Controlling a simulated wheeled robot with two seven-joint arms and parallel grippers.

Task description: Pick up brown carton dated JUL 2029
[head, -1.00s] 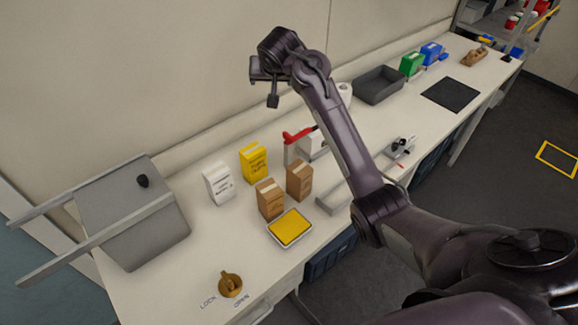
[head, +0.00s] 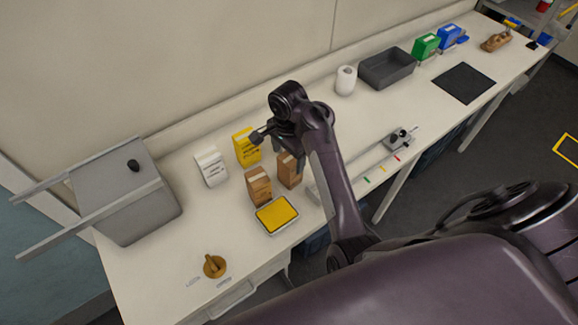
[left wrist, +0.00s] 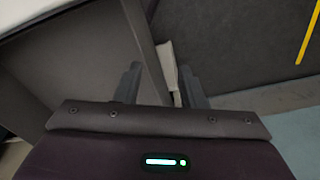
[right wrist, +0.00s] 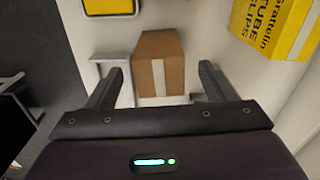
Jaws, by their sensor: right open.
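Two brown cartons stand upright on the bench in the head view: a front one (head: 258,187) behind the yellow-topped pad, and another (head: 289,170) to its right, partly hidden by my right gripper. Their dates are not legible. My right gripper (head: 270,141) is open above the cartons. In the right wrist view a brown carton (right wrist: 160,62) with a pale tape strip lies ahead, between the open fingers in the picture; I cannot tell which of the two it is. My left gripper (left wrist: 161,80) is open and empty, away from the cartons.
A yellow carton (head: 246,148) and a white carton (head: 211,168) stand close behind. The yellow-topped pad (head: 277,214) is in front. A grey box (head: 125,205) is at left, a rail fixture (head: 365,165) at right.

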